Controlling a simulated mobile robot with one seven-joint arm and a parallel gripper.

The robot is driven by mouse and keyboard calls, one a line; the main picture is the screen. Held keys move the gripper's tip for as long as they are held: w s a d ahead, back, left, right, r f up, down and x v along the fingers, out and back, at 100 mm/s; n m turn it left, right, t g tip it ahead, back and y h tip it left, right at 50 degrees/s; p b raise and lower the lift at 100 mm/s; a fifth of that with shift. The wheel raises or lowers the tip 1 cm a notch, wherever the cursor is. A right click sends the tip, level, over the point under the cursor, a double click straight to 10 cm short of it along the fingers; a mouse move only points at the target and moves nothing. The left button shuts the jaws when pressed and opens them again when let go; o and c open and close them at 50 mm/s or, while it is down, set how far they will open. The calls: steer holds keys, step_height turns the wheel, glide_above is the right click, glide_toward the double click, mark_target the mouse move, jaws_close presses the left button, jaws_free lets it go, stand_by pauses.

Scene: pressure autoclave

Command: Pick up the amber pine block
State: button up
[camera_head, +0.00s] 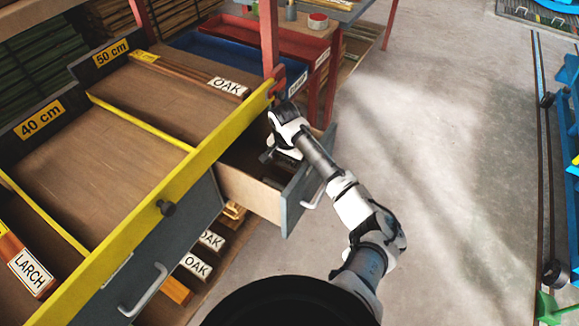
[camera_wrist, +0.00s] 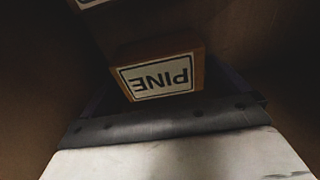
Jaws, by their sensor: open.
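The amber pine block (camera_wrist: 165,73) is in the upper middle of the wrist view. Its white PINE label appears upside down, with an amber-brown edge around it. My gripper (camera_head: 267,156) reaches down into the open drawer in the head view. Its jaws are open, and a white and dark grey part of it fills the bottom of the wrist view. The block shows just beyond this part; I cannot tell whether they touch. The head view does not show the block, which the drawer and my arm hide.
The open drawer (camera_head: 249,192) has a grey front (camera_head: 301,196) with a handle, and its walls are close around my gripper. A yellow-edged rack (camera_head: 155,199) stands at left, with oak (camera_head: 228,86) and larch (camera_head: 33,270) pieces. Clear floor lies to the right.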

mark_target(289, 163)
steer(key=c, duration=0.8)
steer(key=shift+r, duration=0.1)
step_height(289, 163, up, 18)
stand_by(0.3)
